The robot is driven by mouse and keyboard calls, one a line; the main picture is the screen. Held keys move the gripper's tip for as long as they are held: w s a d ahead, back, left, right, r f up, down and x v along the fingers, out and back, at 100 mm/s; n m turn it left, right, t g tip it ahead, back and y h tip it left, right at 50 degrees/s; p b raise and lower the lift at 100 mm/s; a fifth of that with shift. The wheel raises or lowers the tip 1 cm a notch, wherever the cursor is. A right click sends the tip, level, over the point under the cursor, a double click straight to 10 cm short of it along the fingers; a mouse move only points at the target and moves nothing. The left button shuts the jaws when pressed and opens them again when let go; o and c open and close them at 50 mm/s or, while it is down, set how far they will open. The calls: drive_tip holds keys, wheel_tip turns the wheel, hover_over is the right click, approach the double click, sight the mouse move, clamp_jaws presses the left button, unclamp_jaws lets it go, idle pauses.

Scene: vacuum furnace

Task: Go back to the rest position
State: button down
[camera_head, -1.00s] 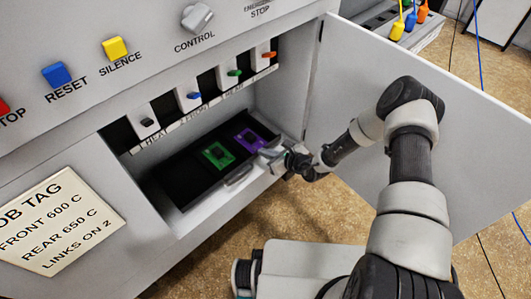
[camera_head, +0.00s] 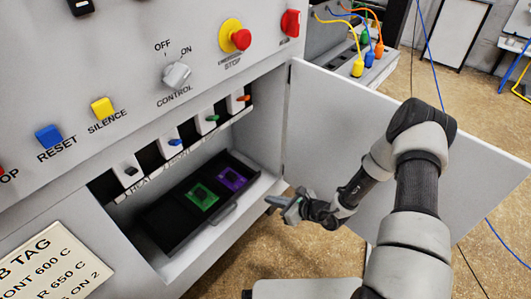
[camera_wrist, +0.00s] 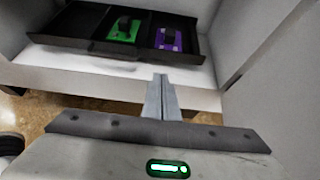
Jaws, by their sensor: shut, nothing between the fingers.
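My gripper (camera_head: 276,201) is shut and empty in the head view, in front of the open compartment and apart from the drawer. In the wrist view its closed fingers (camera_wrist: 163,95) point toward the compartment's front edge. The black drawer (camera_head: 165,235) sits in the compartment and holds a green piece (camera_head: 203,198) and a purple piece (camera_head: 231,179). Both pieces also show in the wrist view, the green one (camera_wrist: 117,37) left of the purple one (camera_wrist: 164,44).
The open white door (camera_head: 335,130) stands right of the compartment, behind my arm. A row of small coloured switches (camera_head: 175,143) lies above the drawer. The job tag (camera_head: 40,265) is at lower left. Speckled floor (camera_head: 225,270) below the cabinet is clear.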

drive_tip(key=s+a+r+n+g, duration=0.25)
drive_tip(key=r+n, duration=0.45)
drive_tip(key=r, duration=0.6)
drive_tip(key=s+a+r+n+g, duration=0.1)
drive_tip(key=s+r+n+g, duration=0.2)
drive_tip(key=r+n, duration=0.75)
drive_tip(key=s+d+r+n+t+h, duration=0.2)
drive_tip(key=s+d+r+n+h, duration=0.4)
drive_tip(key=s+r, duration=0.5)
drive_tip(key=s+d+r+n+t+h, duration=0.2)
drive_tip(key=s+d+r+n+h, duration=0.1)
drive_tip(key=s+d+r, duration=0.75)
wheel_tip(320, 180, up, 22)
drive_tip(key=w+a+p, duration=0.2)
drive_tip(key=p, duration=1.8)
drive_tip(key=shift+w+g+p, duration=0.2)
drive_tip(key=shift+g+p, duration=0.15)
drive_tip(key=shift+f+m, duration=0.1)
drive_tip(key=shift+m, duration=0.15)
